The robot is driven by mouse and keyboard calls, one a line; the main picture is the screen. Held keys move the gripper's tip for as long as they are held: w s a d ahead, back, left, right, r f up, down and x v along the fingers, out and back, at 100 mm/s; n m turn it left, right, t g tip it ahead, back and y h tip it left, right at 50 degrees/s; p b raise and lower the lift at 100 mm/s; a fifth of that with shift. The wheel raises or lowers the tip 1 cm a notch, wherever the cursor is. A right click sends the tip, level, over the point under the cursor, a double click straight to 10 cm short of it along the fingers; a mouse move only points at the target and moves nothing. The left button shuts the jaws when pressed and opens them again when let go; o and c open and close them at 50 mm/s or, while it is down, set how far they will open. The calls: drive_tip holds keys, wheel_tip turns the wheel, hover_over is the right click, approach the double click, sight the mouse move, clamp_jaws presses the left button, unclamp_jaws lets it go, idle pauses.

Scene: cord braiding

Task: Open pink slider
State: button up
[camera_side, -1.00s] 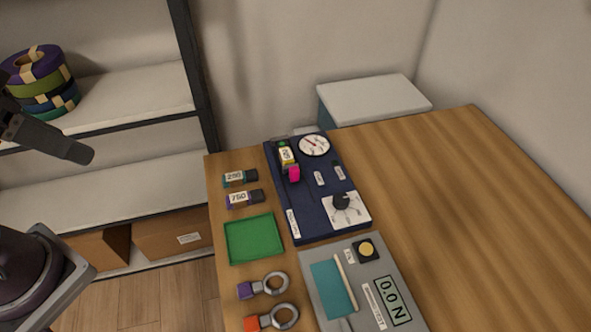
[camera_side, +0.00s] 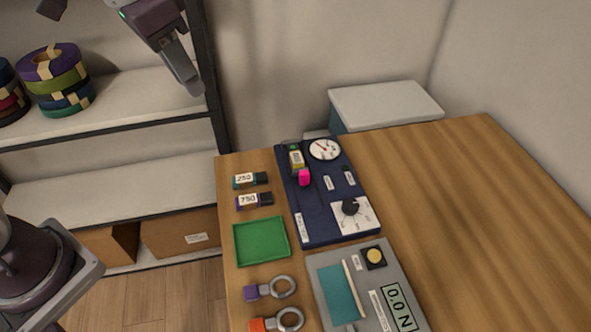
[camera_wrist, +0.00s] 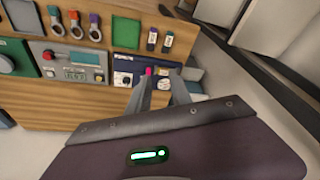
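The pink slider (camera_side: 305,177) is a small bright block on the left part of the dark blue panel (camera_side: 343,225), just below a cartridge with a yellow and white label (camera_side: 296,160). It shows in the wrist view (camera_wrist: 148,71) near the tip of the left finger. My gripper (camera_side: 192,85) is in the air to the upper left of the table in the side view, well apart from the panel. In the wrist view my gripper (camera_wrist: 161,76) has two fingers spread with an empty gap between them.
The panel also carries a round dial (camera_side: 325,149) and a black knob (camera_side: 351,207). Two labelled cartridges, 250 (camera_side: 246,180) and 750 (camera_side: 250,200), and a green tray (camera_side: 262,241) lie left of it. A grey device (camera_side: 330,285) is nearer. The table's right side is clear.

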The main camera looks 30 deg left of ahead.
drive_tip(key=w+d+f+m+g, duration=0.1)
drive_tip(key=w+d+f, duration=0.25)
drive_tip(key=w, duration=0.25)
drive_tip(key=m+g, duration=0.2)
drive_tip(key=m, duration=0.2)
hover_over(305, 172)
wheel_tip(305, 172, down, 20)
drive_tip(key=shift+s+r, duration=0.1)
drive_tip(key=shift+r, duration=0.05)
wheel_tip(305, 172, down, 7)
drive_tip(key=shift+f, duration=0.1)
clamp_jaws()
